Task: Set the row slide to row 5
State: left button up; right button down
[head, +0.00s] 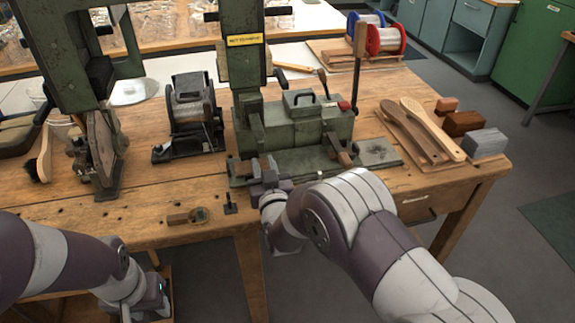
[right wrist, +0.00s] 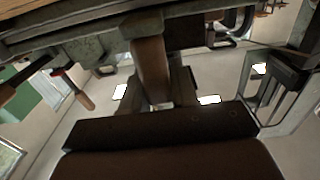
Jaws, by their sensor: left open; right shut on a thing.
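The green tufting machine (head: 300,132) stands on the wooden bench, with a green base plate in front. A wooden handle sits at each end of its low front: the left one (head: 264,166) and the right one (head: 341,152). My right gripper (head: 265,180) is shut on the left handle; in the right wrist view this brown handle (right wrist: 151,70) lies between the fingers. The row scale and the slide's present row cannot be read. My left gripper (head: 148,303) is low at the bottom left, off the bench, its fingers hard to make out.
A tall lever (head: 358,60) rises at the machine's right. A dark device (head: 191,110) stands to its left. Brush blanks (head: 432,130) and several blocks (head: 486,144) lie at the right.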

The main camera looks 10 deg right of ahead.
jog(key=shift+a, duration=0.85)
jog(key=c, duration=1.1)
grip_release()
jog(key=shift+o, duration=0.7)
jog(key=shift+a, duration=0.2)
jog(key=shift+s+d, duration=0.1)
